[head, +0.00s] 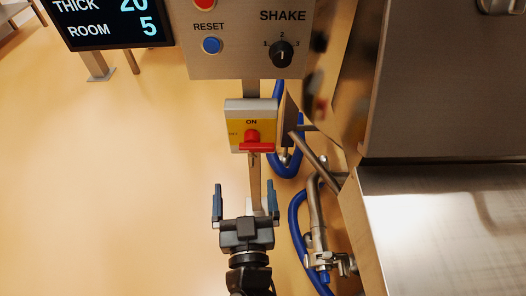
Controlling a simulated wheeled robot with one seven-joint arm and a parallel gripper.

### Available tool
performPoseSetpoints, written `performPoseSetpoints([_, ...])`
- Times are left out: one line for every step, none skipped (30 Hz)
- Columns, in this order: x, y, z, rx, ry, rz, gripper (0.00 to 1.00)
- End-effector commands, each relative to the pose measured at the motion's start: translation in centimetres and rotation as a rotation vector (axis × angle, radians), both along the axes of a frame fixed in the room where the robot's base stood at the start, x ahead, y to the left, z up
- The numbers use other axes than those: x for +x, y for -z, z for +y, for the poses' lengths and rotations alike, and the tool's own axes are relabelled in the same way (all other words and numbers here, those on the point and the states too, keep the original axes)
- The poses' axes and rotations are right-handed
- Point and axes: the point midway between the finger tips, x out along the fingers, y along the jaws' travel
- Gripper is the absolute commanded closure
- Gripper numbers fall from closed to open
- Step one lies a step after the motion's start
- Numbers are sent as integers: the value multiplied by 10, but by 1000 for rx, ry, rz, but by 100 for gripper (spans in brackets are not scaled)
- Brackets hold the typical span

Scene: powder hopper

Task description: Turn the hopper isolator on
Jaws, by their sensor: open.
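The hopper isolator (240,110) is a grey box with a yellow face on a thin post, upper middle of the head view. Its face reads ON at the top and OFF at the left. Its red handle (257,147) lies crosswise, level, at the lower part of the face. My gripper (245,190) is just below the isolator in the picture, pointing up towards it. Its two fingers are spread wide with nothing between them, and they look apart from the handle.
Above is a control panel (233,62) with a blue RESET button (212,45) and a SHAKE knob (281,54). A display (115,22) stands upper left. The steel hopper body (440,90), blue hoses (297,225) and pipes crowd the right. The floor on the left is clear.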

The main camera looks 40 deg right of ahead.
Motion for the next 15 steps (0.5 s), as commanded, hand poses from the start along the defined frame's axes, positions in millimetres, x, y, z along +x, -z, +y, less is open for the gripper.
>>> performPoseSetpoints([0,3,-9,5,34,8,0])
performPoseSetpoints([1,2,-13,6,47,11,0])
performPoseSetpoints([1,1,-17,6,61,16,0])
performPoseSetpoints([1,1,-19,7,69,19,0])
performPoseSetpoints([1,0,-21,6,75,20,0])
performPoseSetpoints([2,0,-23,6,81,22,0])
performPoseSetpoints([3,0,-25,5,83,22,0])
performPoseSetpoints([5,-1,-26,5,84,22,0])
performPoseSetpoints([8,-1,-28,4,84,23,0])
performPoseSetpoints([10,0,-30,4,84,23,0])
performPoseSetpoints([13,0,-32,4,84,22,0])
performPoseSetpoints([18,0,-36,3,85,21,0])
performPoseSetpoints([22,0,-38,3,84,21,0])
performPoseSetpoints([26,0,-41,3,85,21,0])
performPoseSetpoints([32,0,-45,4,85,20,0])
